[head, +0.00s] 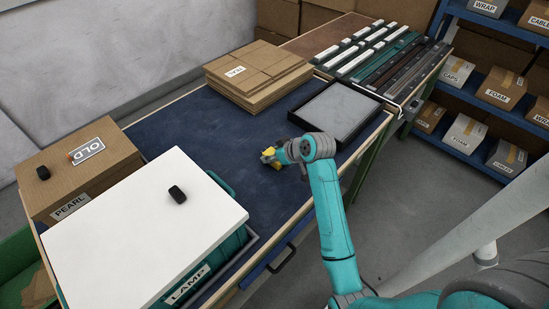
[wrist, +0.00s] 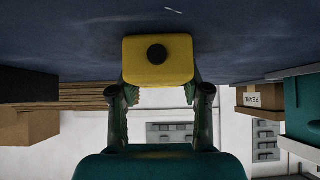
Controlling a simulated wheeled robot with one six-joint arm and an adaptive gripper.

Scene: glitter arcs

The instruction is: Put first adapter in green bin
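My gripper (head: 268,158) is over the middle of the blue-topped table, low near its surface. In the wrist view its two dark fingers (wrist: 160,92) sit on either side of a yellow block (wrist: 138,72) with a round black spot, and appear shut on it. I cannot tell whether this block is the first adapter. The yellow also shows at the gripper in the head view (head: 273,163). A green bin (head: 15,252) is at the far lower left, partly cut off, with brown cardboard inside.
A white lid (head: 130,235) covers a teal tote labelled LAMP and bears a small black object (head: 177,194). Another black object (head: 43,173) is on the PEARL box (head: 110,165). Flat cardboard (head: 262,85) and a black-framed tray (head: 335,110) lie farther back. Blue table (head: 190,130) is clear between.

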